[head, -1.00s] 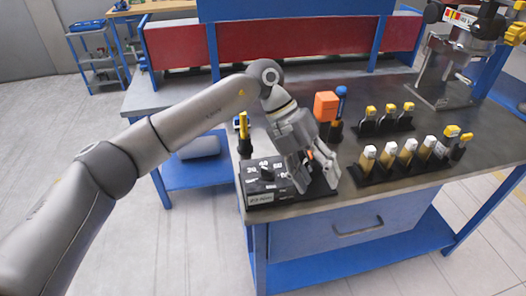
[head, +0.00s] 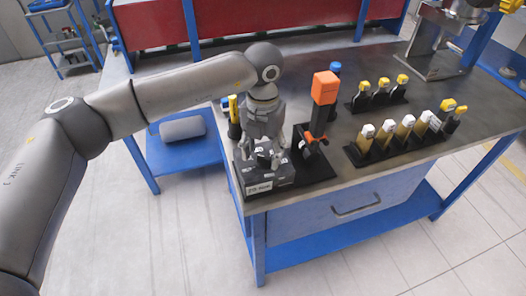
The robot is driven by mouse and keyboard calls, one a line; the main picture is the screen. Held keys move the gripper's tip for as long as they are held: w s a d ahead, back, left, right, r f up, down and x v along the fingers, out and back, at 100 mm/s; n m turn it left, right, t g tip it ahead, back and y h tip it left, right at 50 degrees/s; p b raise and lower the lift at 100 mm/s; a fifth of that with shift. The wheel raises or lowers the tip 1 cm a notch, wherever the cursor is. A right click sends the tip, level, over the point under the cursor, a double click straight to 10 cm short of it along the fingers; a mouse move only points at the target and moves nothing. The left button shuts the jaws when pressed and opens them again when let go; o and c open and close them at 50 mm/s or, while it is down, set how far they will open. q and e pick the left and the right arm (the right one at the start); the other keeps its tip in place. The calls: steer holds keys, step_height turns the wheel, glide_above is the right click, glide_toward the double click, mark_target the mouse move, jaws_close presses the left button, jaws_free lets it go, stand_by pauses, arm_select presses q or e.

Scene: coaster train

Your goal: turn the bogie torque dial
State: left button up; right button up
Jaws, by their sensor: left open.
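The torque dial box (head: 270,181) is a dark block with a white label on its front face, at the front left corner of the workbench. My left gripper (head: 263,158) points down over the top of this box, open, with its fingers around the place of the dial knob. The fingers hide the knob and most of the scale, so I cannot tell whether they touch it. My right gripper is not in view.
A tool with an orange block head (head: 325,88) stands just right of the box. Several yellow-capped and white-capped tools stand in black racks (head: 382,100) further right. A yellow-handled tool (head: 233,110) is at the left.

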arm_select(q)
steer(key=shift+d+f, duration=0.1)
steer(key=shift+f, duration=0.75)
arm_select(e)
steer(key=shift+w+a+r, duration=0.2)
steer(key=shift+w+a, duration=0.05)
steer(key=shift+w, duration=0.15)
arm_select(q)
steer(key=shift+c, duration=1.4)
steer(key=c, duration=0.7)
steer(key=shift+f+m+b, duration=0.2)
steer(key=shift+m+b, duration=0.3)
steer(key=shift+b, duration=0.3)
steer(key=shift+c, duration=0.2)
steer(key=m+b, duration=0.3)
steer(key=shift+b, duration=0.3)
steer(key=m+b, duration=0.1)
steer(key=m, duration=0.1)
steer(key=m+b, duration=0.2)
steer(key=shift+w+a+r, duration=0.1)
steer(key=shift+w+a, duration=0.05)
steer(key=shift+a, duration=0.05)
steer(key=shift+r+m+b, duration=0.1)
steer(key=shift+m+b, duration=0.25)
steer(key=shift+m, duration=0.55)
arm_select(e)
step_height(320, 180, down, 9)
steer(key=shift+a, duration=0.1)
